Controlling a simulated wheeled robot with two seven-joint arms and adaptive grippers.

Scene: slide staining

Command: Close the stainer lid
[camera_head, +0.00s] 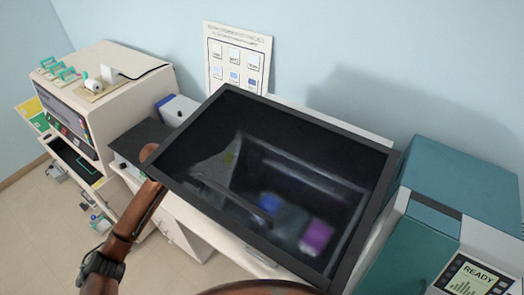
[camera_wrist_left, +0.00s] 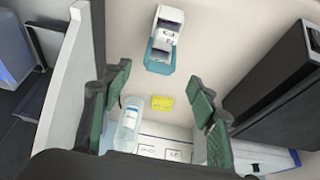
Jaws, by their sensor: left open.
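The stainer lid (camera_head: 386,192) is a dark-framed, smoky see-through panel in the middle of the head view. It appears raised and tilted. Blurred blue and purple shapes show through it. My left arm reaches up from the lower left to the lid's left edge, and its far part is hidden behind the lid. In the left wrist view my left gripper (camera_wrist_left: 160,112) is open, its green-padded fingers wide apart with nothing held between them. I cannot tell whether it touches the lid. My right gripper is not in view.
A teal machine (camera_head: 455,185) with a READY screen stands close on the right. A white bench instrument (camera_head: 125,85) is at the left. A poster (camera_head: 237,60) leans at the wall behind. In the wrist view, a yellow item (camera_wrist_left: 162,103) and a clear bottle (camera_wrist_left: 129,122) lie beyond the fingers.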

